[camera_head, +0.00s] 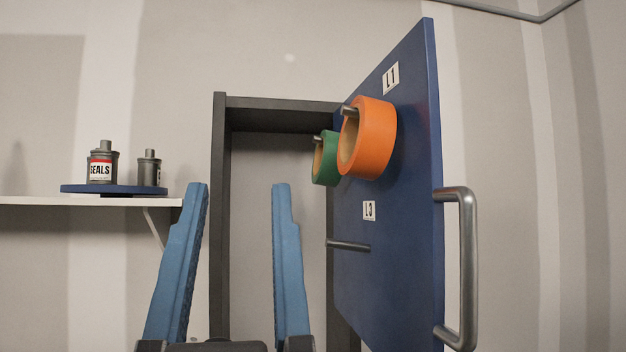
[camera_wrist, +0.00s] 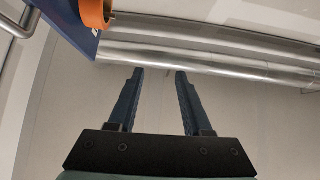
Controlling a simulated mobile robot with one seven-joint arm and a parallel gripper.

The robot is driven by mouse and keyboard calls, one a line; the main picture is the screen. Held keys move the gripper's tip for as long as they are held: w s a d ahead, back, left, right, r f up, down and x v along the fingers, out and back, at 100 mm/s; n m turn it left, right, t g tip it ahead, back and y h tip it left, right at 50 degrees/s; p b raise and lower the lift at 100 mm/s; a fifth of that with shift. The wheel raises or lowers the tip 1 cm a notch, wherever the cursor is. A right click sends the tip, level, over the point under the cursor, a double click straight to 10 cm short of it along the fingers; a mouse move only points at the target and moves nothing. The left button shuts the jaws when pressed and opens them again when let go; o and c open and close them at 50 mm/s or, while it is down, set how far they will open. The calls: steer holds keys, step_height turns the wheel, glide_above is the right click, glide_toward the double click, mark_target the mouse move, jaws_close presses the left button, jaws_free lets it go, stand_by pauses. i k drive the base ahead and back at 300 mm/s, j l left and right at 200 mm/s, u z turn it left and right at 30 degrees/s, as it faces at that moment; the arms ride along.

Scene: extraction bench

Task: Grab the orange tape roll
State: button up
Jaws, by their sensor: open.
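The orange tape roll (camera_head: 375,140) hangs on a metal peg on the inner face of the open blue door (camera_head: 415,230), just below the L1 label. In the wrist view the orange tape roll (camera_wrist: 95,14) shows at the top left, cut off by the frame edge. My gripper (camera_head: 238,187) is open and empty, its two blue fingers pointing up, left of and apart from the roll in the head view. My gripper also shows in the wrist view (camera_wrist: 160,72), with nothing between its fingers.
A green tape roll (camera_head: 327,160) hangs beside the orange one, partly hidden by it. A bare peg (camera_head: 348,245) sticks out below, near the L3 label. The door has a metal handle (camera_head: 468,270) at right. A white shelf (camera_head: 40,201) at left carries dark canisters on a blue disc (camera_head: 115,189).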

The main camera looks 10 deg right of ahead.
mark_target(366, 143)
steer(key=i+j+z, duration=0.1)
steer(key=i+j, duration=0.5)
steer(key=i, duration=0.2)
